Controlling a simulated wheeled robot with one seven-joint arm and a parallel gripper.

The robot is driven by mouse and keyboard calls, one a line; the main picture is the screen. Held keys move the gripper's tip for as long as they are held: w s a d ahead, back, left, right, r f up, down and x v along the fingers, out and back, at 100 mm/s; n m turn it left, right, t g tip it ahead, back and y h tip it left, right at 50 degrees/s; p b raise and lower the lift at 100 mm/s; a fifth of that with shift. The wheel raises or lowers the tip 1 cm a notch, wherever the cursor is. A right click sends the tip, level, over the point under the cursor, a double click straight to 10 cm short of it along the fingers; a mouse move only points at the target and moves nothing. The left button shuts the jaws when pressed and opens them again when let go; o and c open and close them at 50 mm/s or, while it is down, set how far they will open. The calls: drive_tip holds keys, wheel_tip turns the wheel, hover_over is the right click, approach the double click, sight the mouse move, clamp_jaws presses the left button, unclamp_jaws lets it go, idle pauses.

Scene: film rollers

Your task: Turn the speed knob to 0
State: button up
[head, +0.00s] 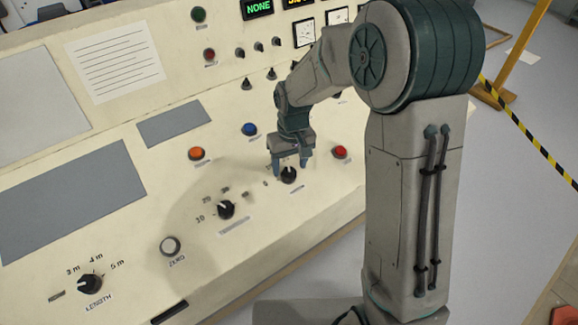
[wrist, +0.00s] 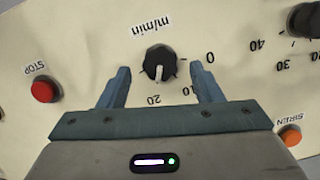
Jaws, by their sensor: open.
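The speed knob is a round black knob with a white pointer line, marked "m/min". It sits on the sloped cream panel in the head view (head: 289,176) and near the top middle of the wrist view (wrist: 160,58). In the wrist view its scale reads 0, 10 and 20, upside down, and the white line points down toward the 20. My gripper (head: 290,166) is open at the knob. In the wrist view its fingers (wrist: 161,69) stand on either side of the knob, with a gap on each side. In the head view my gripper partly covers the knob.
The red STOP button (head: 340,152) is close to the right. A blue button (head: 249,129) and an orange SIREN button (head: 196,153) lie to the left. Another black knob (head: 226,209), the white ZERO button (head: 171,246) and the LENGTH knob (head: 89,283) are lower left.

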drive_tip(key=shift+f, duration=0.85)
drive_tip(key=c, duration=1)
drive_tip(key=shift+a, duration=0.1)
